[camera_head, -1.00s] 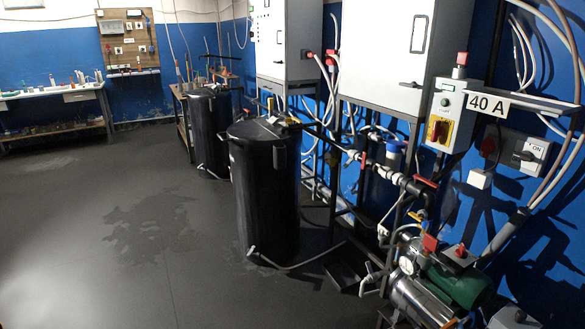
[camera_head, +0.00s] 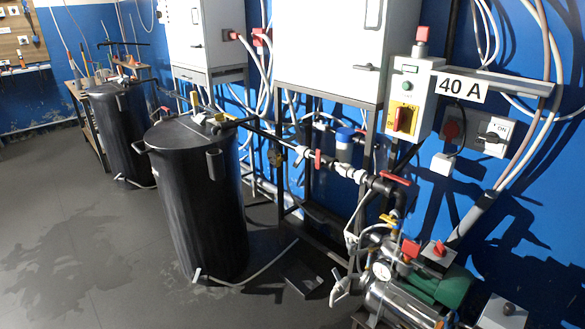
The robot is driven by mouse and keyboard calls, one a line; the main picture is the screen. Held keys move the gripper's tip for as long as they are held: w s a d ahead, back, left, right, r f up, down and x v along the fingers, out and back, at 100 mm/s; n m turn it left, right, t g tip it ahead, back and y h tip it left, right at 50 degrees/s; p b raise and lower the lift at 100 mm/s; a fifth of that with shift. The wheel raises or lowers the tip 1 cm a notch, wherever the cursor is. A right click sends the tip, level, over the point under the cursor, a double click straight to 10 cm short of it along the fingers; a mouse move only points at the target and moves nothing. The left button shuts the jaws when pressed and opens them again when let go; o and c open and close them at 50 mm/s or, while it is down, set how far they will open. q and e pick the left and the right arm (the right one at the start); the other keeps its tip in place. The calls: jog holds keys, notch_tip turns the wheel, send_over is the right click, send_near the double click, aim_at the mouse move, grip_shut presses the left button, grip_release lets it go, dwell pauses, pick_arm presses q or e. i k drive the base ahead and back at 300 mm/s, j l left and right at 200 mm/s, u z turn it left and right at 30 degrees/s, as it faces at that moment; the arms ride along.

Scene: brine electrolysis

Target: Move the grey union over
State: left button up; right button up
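I cannot surely pick out a grey union at this size. A pipe run crosses the middle of the view, with white fittings (camera_head: 346,172), a black pipe section (camera_head: 383,187) and red-handled valves (camera_head: 396,179). Neither of my grippers is in view.
Two black tanks, a near one (camera_head: 200,205) and a far one (camera_head: 120,133), stand left of the pipes. A pump (camera_head: 440,285) is at lower right. A dark tray (camera_head: 303,283) lies on the floor. Control boxes (camera_head: 408,100) hang by the blue wall. The floor (camera_head: 75,245) at left is open.

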aim_at(298, 162)
jog(key=j, duration=0.1)
jog(key=i+j, duration=0.2)
jog(key=i, duration=0.3)
jog(key=i+j, duration=0.25)
jog(key=i, duration=0.2)
jog(key=i+j+u, duration=0.1)
jog(key=i, duration=0.4)
jog(key=j, duration=0.1)
